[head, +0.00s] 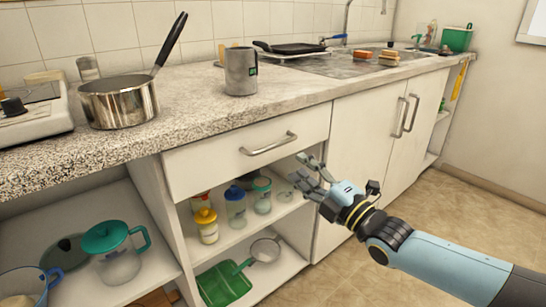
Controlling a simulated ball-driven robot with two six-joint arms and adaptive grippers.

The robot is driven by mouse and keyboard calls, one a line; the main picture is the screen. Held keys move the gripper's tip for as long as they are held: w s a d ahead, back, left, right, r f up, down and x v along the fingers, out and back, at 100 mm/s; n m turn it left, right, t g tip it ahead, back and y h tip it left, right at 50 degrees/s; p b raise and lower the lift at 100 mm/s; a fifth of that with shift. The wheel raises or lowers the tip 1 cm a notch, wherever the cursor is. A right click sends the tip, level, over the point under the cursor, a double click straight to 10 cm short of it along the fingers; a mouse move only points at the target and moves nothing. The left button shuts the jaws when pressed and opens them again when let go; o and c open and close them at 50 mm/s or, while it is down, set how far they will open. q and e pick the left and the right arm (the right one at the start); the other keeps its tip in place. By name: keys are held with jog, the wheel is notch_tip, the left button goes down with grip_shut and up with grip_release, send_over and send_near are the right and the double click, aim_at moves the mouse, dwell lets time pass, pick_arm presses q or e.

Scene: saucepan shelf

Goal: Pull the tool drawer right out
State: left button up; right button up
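The drawer (205,160) is a white front with a silver bar handle (268,144), just under the countertop. It looks shut, with its front about flush with the unit. My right gripper (303,172) is in front of the unit, just below and to the right of the handle. Its fingers are spread open and nothing is between them. I cannot tell how far it is from the drawer front. My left gripper is not in view.
On the counter (190,110) stand a saucepan (118,102) and a grey mug (240,72). Open shelves below hold a teal-lidded jug (118,262), several containers and a green dustpan (224,284). A closed cupboard door (362,150) is right of the drawer. The floor (440,228) is clear.

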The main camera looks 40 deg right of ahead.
aim_at(275, 146)
jog(key=b+x, duration=0.2)
jog(key=x, duration=0.8)
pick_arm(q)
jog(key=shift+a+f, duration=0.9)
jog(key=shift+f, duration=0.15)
pick_arm(e)
jog(key=c, duration=0.7)
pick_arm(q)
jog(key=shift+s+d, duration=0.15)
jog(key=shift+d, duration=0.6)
